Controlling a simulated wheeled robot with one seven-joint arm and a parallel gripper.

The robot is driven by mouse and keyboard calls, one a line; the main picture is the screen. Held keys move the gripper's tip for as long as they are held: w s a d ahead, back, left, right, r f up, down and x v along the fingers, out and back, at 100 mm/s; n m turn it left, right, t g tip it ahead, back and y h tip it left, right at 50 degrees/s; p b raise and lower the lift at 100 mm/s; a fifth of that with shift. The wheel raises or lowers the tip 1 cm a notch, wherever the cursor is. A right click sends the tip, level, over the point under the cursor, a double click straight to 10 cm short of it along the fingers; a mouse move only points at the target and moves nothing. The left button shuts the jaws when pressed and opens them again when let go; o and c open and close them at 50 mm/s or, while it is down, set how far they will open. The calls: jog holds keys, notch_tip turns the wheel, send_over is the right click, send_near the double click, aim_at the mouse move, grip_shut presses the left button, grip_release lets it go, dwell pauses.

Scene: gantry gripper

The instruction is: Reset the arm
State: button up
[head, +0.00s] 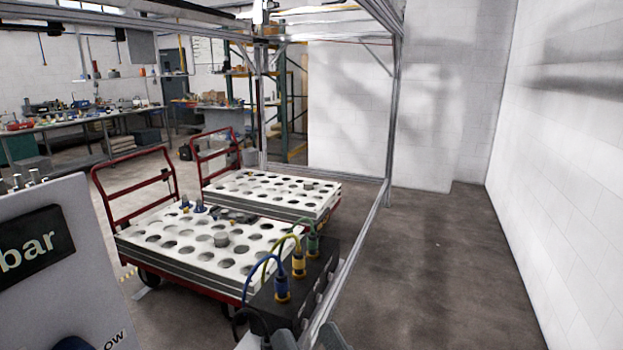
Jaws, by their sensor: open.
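I cannot make out the fingers of my gripper in the head view. Some grey parts show at the bottom edge, cut off by the frame, and I cannot tell whether they belong to my arm. A black connector box (318,272) stands near the bottom centre, with blue, yellow and green cables plugged into its top. Behind it is a red-framed cart (118,220) with a white perforated tray (160,252).
A second red cart with a white perforated tray (262,187) stands behind the first. Metal gantry posts (391,110) and rails frame the carts. A white panel (40,290) with a black label blocks the lower left. The floor (440,270) at the right is clear up to the white wall.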

jog(key=s+d+f+m+h, duration=0.2)
jog(key=s+d+f+h, duration=0.6)
jog(key=d+f, duration=0.4)
jog(key=s+d+f+g, duration=0.1)
jog(key=s+d+f, duration=0.1)
jog(key=s, duration=0.4)
jog(key=s+d+f+n+g+h, duration=0.1)
jog(key=s+d+f, duration=0.2)
jog(key=s+f, duration=0.2)
jog(key=s+d+f+n+g+h, duration=0.1)
jog(key=s+d+f+g, duration=0.1)
jog(key=s, duration=0.5)
jog(key=shift+d+f, duration=0.3)
jog(key=shift+f, duration=0.5)
